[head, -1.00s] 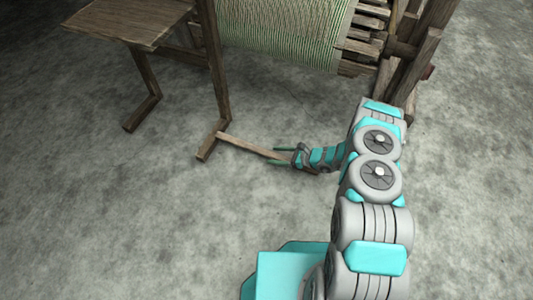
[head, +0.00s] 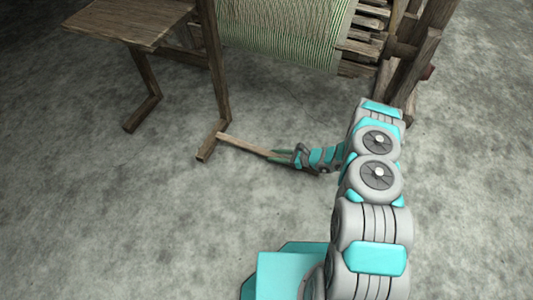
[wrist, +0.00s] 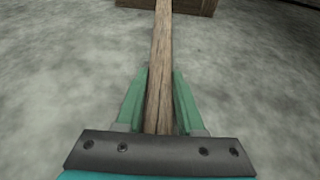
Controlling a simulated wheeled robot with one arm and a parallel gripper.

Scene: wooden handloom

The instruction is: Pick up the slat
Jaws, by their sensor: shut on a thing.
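The slat (head: 243,144) is a thin brown wooden strip lying low along the grey floor in the head view. Its left end is by the foot of a wooden bench leg, and its right part runs into my gripper (head: 281,155). In the wrist view the slat (wrist: 161,70) runs straight ahead from between the green fingers of my gripper (wrist: 160,95). The fingers are shut on it from both sides. The slat's near end is hidden under the gripper body. I cannot tell whether it is clear of the floor.
The wooden bench (head: 132,22) stands at upper left, with its leg foot (head: 207,152) close to the slat's far end. The loom's striped cloth roll (head: 285,35) and wooden frame (head: 412,70) are at the top. The floor (head: 110,220) at left is clear.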

